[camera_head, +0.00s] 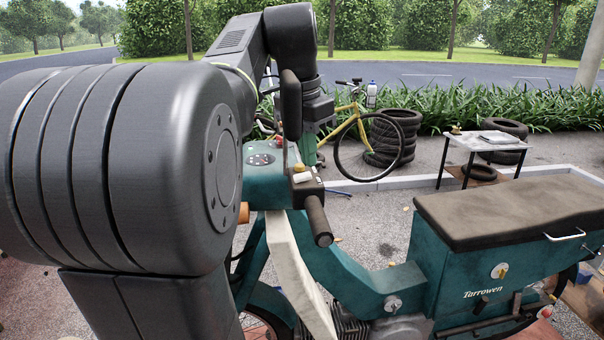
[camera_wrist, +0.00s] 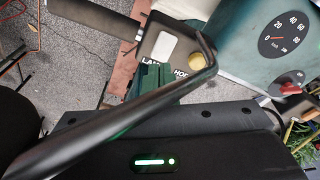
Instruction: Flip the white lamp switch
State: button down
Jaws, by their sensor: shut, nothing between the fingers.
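The white lamp switch (camera_wrist: 164,47) is a pale rounded rocker on a dark switch housing beside the handlebar grip. In the head view the white switch (camera_head: 302,177) sits on top of the housing. My gripper (camera_wrist: 150,80) is shut and empty, its green fingertips just below the white switch in the wrist picture and partly covering the printed label. I cannot tell whether they touch the housing. In the head view my gripper (camera_head: 308,152) is close behind the switch, partly hidden by a dark upright part.
A yellow horn button (camera_wrist: 200,62) sits right of the switch. A black lever (camera_wrist: 130,115) crosses in front of my fingers. The speedometer (camera_wrist: 285,35) is at upper right. The dark handlebar grip (camera_head: 318,220) points toward the head camera. The seat (camera_head: 510,208) is at right.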

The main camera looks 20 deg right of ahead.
aim_at(308, 174)
jog(key=shift+f+b, duration=0.6)
jog(key=shift+f, duration=0.45)
dwell(0.5)
notch_tip(308, 174, up, 3)
jog(key=p, duration=0.2)
jog(key=shift+f+p, duration=0.15)
jog(key=shift+p, duration=0.25)
jog(key=shift+r, duration=2.2)
